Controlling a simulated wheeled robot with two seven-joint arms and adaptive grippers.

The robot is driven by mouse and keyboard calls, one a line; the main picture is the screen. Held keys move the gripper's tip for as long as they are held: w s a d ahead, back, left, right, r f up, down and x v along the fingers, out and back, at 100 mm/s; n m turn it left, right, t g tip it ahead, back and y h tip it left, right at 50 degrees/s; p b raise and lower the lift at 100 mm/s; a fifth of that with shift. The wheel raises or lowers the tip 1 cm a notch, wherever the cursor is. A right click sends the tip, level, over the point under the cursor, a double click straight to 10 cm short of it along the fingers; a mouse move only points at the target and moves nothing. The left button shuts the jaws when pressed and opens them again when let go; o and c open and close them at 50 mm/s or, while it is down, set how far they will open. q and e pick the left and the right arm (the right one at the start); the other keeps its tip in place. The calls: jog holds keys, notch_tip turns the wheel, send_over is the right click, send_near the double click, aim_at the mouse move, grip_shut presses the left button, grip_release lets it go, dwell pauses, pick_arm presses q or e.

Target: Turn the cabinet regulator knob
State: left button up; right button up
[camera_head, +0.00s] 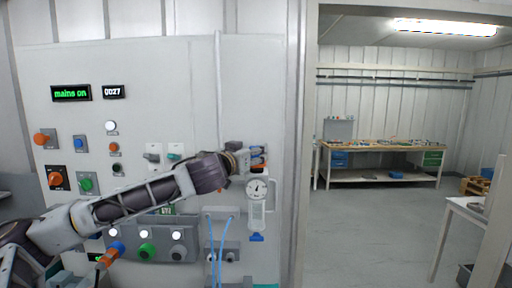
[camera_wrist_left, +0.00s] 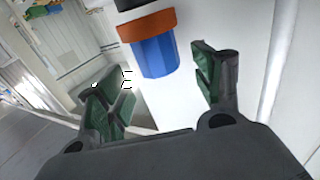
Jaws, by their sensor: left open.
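A blue ribbed knob (camera_wrist_left: 157,56) with an orange collar (camera_wrist_left: 147,25) shows at the upper middle of the left wrist view. My left gripper (camera_wrist_left: 158,88) is open, with one green-padded finger to each side of the knob's line. Clear gaps show between knob and fingers, and the knob seems at or just past the fingertips. In the head view my left gripper (camera_head: 262,158) is at the cabinet's right side, above a round white gauge (camera_head: 257,189). A small orange part shows beside it there; the knob is mostly hidden. My right gripper is not in view.
The cabinet panel (camera_head: 190,75) carries buttons, switches and a "mains on" display (camera_head: 71,93). Blue tubes (camera_head: 211,250) hang below my left arm. A blue-bottomed unit (camera_head: 257,237) hangs under the gauge. Right of the door frame is open floor (camera_head: 360,225) and a workbench (camera_head: 380,147).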

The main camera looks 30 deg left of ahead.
pick_arm(q)
jog(key=shift+w+a+p, duration=0.15)
jog(key=shift+w+p, duration=0.3)
jog(key=shift+w, duration=0.6)
jog(key=shift+w+a+p, duration=0.15)
jog(key=shift+w+p, duration=0.25)
jog(key=shift+w, duration=0.65)
jog(key=shift+c, duration=0.4)
jog(key=c, duration=0.9)
